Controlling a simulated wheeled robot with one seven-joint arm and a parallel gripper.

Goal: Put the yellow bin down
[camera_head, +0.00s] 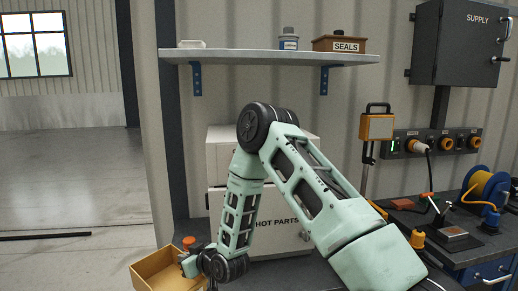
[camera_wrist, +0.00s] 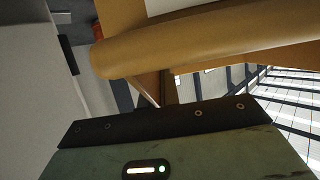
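The yellow bin (camera_head: 152,268) is at the bottom left in the head view, open side up, its lower part cut off by the frame. My gripper (camera_head: 188,265) is at its right side, with a pale green part over the rim. In the wrist view the bin's thick rounded rim (camera_wrist: 200,46) lies close across the front of my gripper. The fingertips are hidden there, but the gripper appears shut on the bin's wall. What is under the bin is not visible.
A white cabinet marked HOT PARTS (camera_head: 285,222) stands behind my arm. A shelf (camera_head: 265,57) above it holds a SEALS box (camera_head: 339,44) and a small bottle (camera_head: 288,39). A blue-drawer bench with a yellow reel (camera_head: 484,190) and tools is at right. Open floor (camera_head: 70,185) lies left.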

